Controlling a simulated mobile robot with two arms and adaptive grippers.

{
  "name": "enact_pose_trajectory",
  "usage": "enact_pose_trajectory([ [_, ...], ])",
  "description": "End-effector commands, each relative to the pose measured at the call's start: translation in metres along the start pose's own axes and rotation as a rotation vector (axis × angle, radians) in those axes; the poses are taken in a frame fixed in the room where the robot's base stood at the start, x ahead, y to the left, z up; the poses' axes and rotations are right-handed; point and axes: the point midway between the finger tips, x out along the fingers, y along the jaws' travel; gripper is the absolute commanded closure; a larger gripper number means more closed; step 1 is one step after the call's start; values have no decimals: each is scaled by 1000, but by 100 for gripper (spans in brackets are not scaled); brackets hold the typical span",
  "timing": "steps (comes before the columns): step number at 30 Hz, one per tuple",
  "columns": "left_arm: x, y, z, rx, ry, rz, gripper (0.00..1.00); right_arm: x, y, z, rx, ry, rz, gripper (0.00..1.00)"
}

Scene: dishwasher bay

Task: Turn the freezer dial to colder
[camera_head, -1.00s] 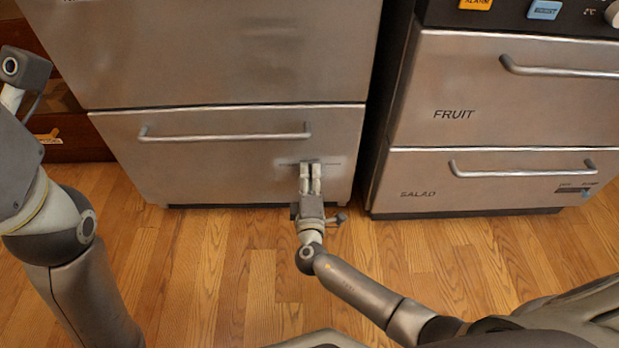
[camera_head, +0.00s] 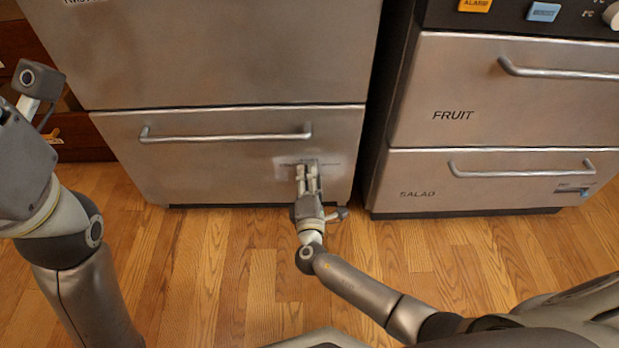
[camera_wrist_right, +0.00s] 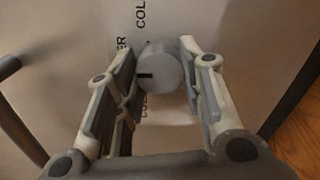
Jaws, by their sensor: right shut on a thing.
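The freezer dial (camera_wrist_right: 160,66) is a round grey knob in the right wrist view. A short dark mark on its face points toward the left of that picture. Partly hidden lettering, including "COL", surrounds it. My right gripper (camera_wrist_right: 157,60) has one finger on each side of the knob and is shut on it. In the head view, my right gripper (camera_head: 309,172) reaches the lower right of the left cabinet's bottom drawer (camera_head: 225,165) and mostly hides the dial.
A bar handle (camera_head: 226,136) crosses the drawer above my right gripper. A second cabinet with a fruit drawer (camera_head: 500,95) and a salad drawer (camera_head: 480,193) stands to the right, past a dark gap. The wooden floor (camera_head: 200,275) in front is clear.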

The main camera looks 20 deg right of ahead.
Motion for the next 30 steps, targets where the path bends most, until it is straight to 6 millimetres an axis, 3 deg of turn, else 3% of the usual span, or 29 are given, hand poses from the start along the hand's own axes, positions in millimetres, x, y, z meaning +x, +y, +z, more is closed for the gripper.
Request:
enact_pose_trajectory([
  [4, 1, 0, -2, 0, 6, 1, 100, 0, 1, -1, 2, 4, 1, 88],
  [5, 1, 0, -3, 0, 7, 1, 100, 0, 1, -1, 2, 4, 1, 60],
  [9, 2, 0, -3, 0, 9, 1, 100, 0, 1, -1, 2, 3, 1, 42],
  [22, 1, -1, -1, 1, 8, -3, 100, 0, 0, 0, 39, 1, 0, 42],
  [30, -4, 0, -2, 0, 6, -2, 100, 0, 0, 0, 297, 0, 0, 42],
])
